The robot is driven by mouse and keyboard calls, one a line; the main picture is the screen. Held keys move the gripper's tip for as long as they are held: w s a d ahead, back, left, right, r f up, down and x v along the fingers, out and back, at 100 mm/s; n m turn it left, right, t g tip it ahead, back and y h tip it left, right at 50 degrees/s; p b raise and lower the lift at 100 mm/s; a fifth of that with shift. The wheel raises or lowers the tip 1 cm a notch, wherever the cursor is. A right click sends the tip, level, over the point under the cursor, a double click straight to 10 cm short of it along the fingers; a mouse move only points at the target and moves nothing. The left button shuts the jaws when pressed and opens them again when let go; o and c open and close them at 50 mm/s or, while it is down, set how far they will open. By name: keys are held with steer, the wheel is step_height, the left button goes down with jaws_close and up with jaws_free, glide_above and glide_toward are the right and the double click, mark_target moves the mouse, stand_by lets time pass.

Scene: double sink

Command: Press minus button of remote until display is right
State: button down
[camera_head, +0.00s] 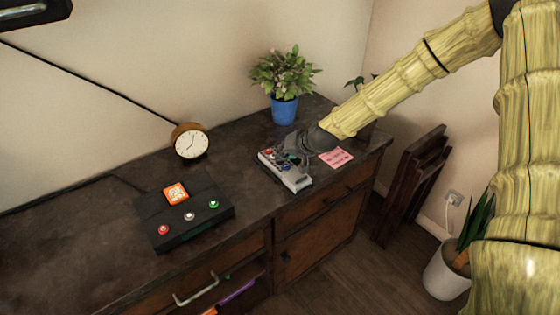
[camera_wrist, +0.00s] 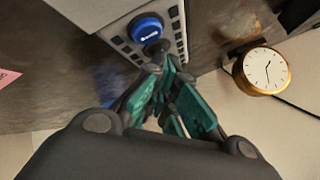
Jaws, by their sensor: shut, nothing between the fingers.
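The remote (camera_head: 293,179) is a grey box with small keys and a red button, lying near the front edge of the dark cabinet top. In the wrist view its keypad face (camera_wrist: 116,42) shows a large round blue button (camera_wrist: 146,29) with a small white mark too small to read. My gripper (camera_head: 292,157) is over the remote and hides part of it. Its teal fingers (camera_wrist: 160,66) are shut and empty, with their tips close to the blue button; I cannot tell whether they touch it. A black box (camera_head: 185,220) to the left carries an orange lit display (camera_head: 176,193), its content unreadable.
The black box also has red, white and green buttons. A round clock (camera_head: 190,142) and a blue-potted plant (camera_head: 284,107) stand behind. A pink note (camera_head: 336,157) lies right of the remote. The cabinet top (camera_head: 75,240) left of the box is clear.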

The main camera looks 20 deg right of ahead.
steer(key=shift+r, duration=0.2)
steer(key=shift+r+p, duration=0.6)
steer(key=shift+r, duration=0.1)
steer(key=shift+r, duration=0.1)
step_height(320, 180, up, 5)
steer(key=p, duration=0.3)
stand_by(0.9)
